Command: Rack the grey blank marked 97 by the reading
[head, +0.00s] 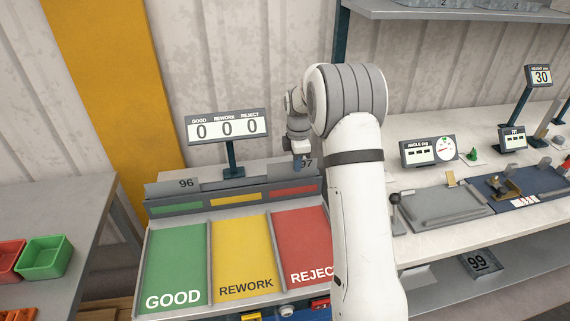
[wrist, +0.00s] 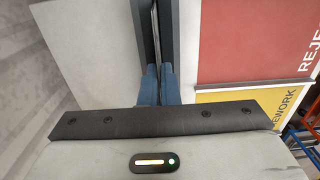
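The grey blank marked 97 (head: 307,163) stands at the back of the sorting rack, above the red strip, partly hidden by my gripper. My gripper (head: 298,163) points down at its top edge. In the wrist view the two blue fingertips (wrist: 158,83) are almost together, with a thin dark edge between them, and appear shut on the blank. The green GOOD bay (head: 175,262), yellow REWORK bay (head: 244,250) and red REJECT bay (head: 298,238) look empty. The counter sign (head: 228,127) reads 0 0 0. The angle display (head: 428,150) shows dashes.
A grey blank marked 96 (head: 172,188) stands behind the green strip. A plate marked 99 (head: 480,264) is on the lower shelf. The bench at right holds a grey plate (head: 440,208), a fit display (head: 512,138) and a height display (head: 540,76) reading 30. Bins (head: 44,257) stand at left.

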